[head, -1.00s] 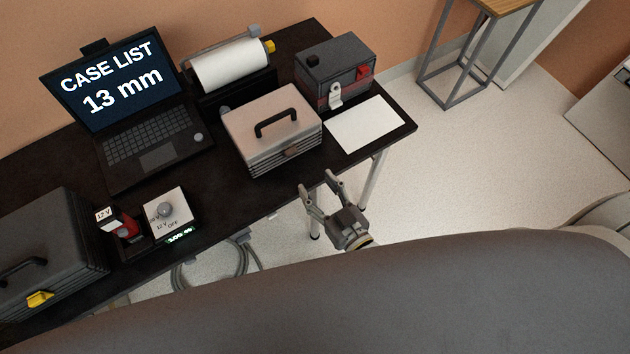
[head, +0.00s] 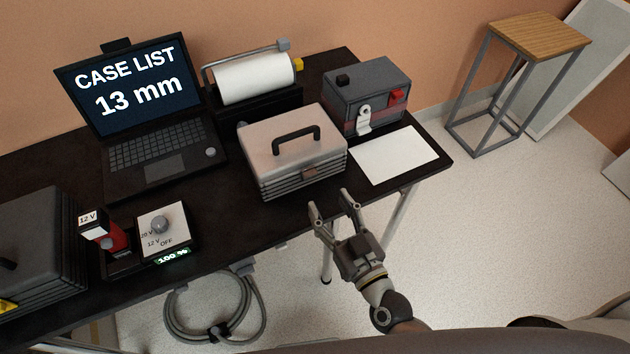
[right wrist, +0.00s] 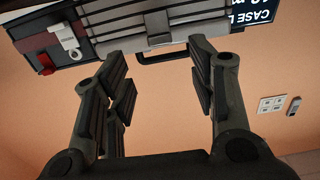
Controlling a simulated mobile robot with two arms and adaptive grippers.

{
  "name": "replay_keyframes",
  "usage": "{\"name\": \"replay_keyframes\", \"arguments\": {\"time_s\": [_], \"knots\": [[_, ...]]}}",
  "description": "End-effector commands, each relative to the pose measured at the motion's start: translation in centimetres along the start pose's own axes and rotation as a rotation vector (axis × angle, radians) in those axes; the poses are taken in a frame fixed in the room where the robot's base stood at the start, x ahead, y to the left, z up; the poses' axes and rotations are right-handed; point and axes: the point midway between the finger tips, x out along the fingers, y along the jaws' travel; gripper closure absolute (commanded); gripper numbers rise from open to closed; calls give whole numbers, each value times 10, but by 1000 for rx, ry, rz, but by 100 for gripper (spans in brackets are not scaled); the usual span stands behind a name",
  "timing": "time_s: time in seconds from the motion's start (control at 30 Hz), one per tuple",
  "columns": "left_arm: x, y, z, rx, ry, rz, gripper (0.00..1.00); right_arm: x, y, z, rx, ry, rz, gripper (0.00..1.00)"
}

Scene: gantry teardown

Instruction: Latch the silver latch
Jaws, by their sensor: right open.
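A light grey case (head: 278,145) with a black handle stands on the black table. A small metallic latch (head: 310,170) is on its ribbed front side; it also shows in the right wrist view (right wrist: 157,25). I cannot tell whether it is shut. My right gripper (head: 332,202) is open and empty in front of the case's front right corner, apart from it. In the right wrist view, its open fingers (right wrist: 163,75) point towards the case. My left gripper is out of view.
A dark box (head: 350,88) with a red switch and pale clip (head: 364,118) stands behind a white sheet (head: 398,155). A laptop (head: 150,150), paper roll (head: 255,78), 12 V tool (head: 100,230) and control box (head: 163,225) share the table. A dark case (head: 35,245) is at left.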

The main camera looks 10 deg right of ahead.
Motion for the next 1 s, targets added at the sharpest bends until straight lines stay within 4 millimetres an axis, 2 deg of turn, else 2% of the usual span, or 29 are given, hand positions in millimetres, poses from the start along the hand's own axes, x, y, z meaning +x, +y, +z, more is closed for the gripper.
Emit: {"name": "replay_keyframes", "arguments": {"time_s": [0.2,0.4,0.57,0.83,1.0], "knots": [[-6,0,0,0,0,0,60,42,0,-1,1,1,1,48],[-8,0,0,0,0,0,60,68,1,0,1,0,1,48],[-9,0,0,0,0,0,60,77,0,0,-1,-1,1,48],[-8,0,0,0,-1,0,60,78,0,1,-1,-1,1,48],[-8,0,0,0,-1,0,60,78,0,0,-1,-1,1,69]]}}
